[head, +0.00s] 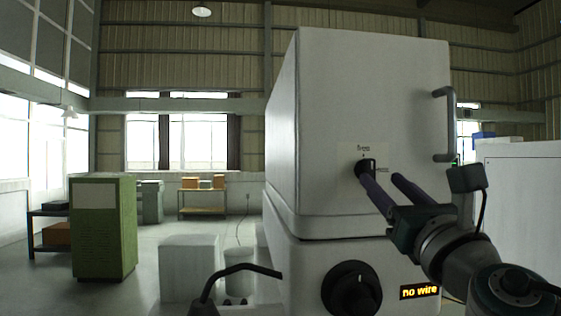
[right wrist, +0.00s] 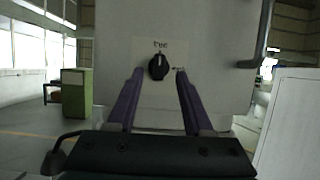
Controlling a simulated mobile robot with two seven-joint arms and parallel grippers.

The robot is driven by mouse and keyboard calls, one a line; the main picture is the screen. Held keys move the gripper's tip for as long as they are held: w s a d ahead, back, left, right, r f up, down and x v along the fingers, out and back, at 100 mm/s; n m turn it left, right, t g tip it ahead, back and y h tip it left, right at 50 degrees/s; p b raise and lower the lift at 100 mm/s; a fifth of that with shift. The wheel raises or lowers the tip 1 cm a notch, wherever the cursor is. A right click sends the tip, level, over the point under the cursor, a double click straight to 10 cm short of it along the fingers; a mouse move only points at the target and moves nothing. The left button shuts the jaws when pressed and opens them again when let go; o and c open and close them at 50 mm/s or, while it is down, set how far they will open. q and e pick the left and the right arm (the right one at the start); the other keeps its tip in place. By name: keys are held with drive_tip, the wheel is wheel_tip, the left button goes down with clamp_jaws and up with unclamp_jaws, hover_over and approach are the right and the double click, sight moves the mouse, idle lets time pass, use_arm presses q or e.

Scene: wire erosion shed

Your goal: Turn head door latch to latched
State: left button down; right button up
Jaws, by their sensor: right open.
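The head door latch (head: 362,168) is a small black knob on a pale label plate on the front of the white machine head. It also shows in the right wrist view (right wrist: 158,67), with its light mark pointing up toward the word "free". A second, smaller label lies to its right, too small to read. My right gripper (head: 381,180) is open, with its purple fingers pointing at the latch. In the right wrist view its fingertips (right wrist: 159,73) stand on either side of the knob, apart from it. My left gripper is not in view.
Below the head are a large black dial (head: 351,288) and a display (head: 420,292) reading "no wire". A grey door handle (head: 444,125) stands at the upper right. A white cabinet (head: 520,200) is to the right. A dark bent bar (head: 240,271) crosses the lower left.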

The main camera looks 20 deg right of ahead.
sight(372, 171)
drive_tip(key=shift+p+x, duration=0.6)
drive_tip(key=shift+x, duration=1.7)
clamp_jaws()
